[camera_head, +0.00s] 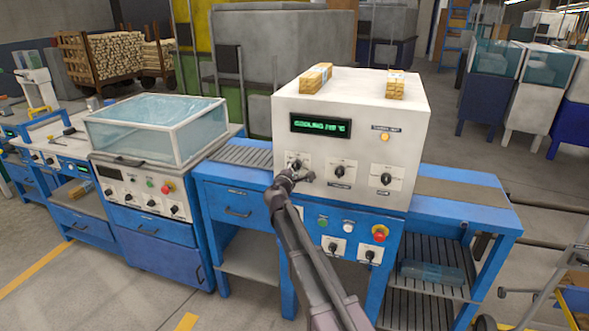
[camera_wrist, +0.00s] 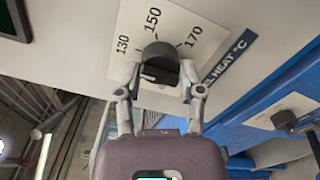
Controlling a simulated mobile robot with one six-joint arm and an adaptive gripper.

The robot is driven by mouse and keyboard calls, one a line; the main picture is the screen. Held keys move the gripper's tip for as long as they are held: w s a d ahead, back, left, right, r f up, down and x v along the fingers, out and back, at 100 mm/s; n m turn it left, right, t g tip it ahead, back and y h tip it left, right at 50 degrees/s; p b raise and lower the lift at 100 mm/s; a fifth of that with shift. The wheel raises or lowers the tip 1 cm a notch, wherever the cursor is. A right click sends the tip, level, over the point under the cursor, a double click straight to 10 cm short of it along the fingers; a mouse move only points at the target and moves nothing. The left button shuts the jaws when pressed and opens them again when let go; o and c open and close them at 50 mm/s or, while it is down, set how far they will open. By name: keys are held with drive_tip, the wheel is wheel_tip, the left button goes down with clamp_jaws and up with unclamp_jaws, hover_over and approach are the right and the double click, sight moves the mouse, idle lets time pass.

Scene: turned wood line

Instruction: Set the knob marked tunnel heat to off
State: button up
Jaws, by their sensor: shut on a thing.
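The tunnel heat knob (camera_wrist: 160,62) is a round black knob on a white scale plate (camera_wrist: 112,32) in the wrist view. The numbers 130, 150 and 170 show, with a label partly hidden that ends in "EL HEAT °C". A pale mark shows on the knob's lower left, away from those numbers. My gripper (camera_wrist: 158,82) is shut on the knob, one finger on each side. Any off mark is hidden or out of view. In the head view my gripper (camera_head: 291,177) is at the left knob of the white tunnel housing (camera_head: 350,105).
Two more knobs (camera_head: 339,172) (camera_head: 386,180) sit to the right. A green display (camera_head: 320,125) reads "COOLING" and a temperature, and an amber lamp (camera_head: 385,137) is lit. Below are buttons, a red emergency stop (camera_head: 379,233) and two lower knobs (camera_head: 333,247) (camera_head: 370,255).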

drive_tip(key=n, duration=0.5)
drive_tip(key=shift+w+n, duration=0.1)
drive_tip(key=shift+n, duration=0.2)
drive_tip(key=n, duration=1.2)
drive_tip(key=shift+n, duration=0.3)
drive_tip(key=n, duration=0.5)
drive_tip(key=shift+d+n, duration=0.1)
drive_tip(key=shift+n, duration=0.3)
drive_tip(key=o, duration=1.2)
drive_tip(key=shift+c, duration=0.2)
drive_tip(key=shift+s, duration=0.2)
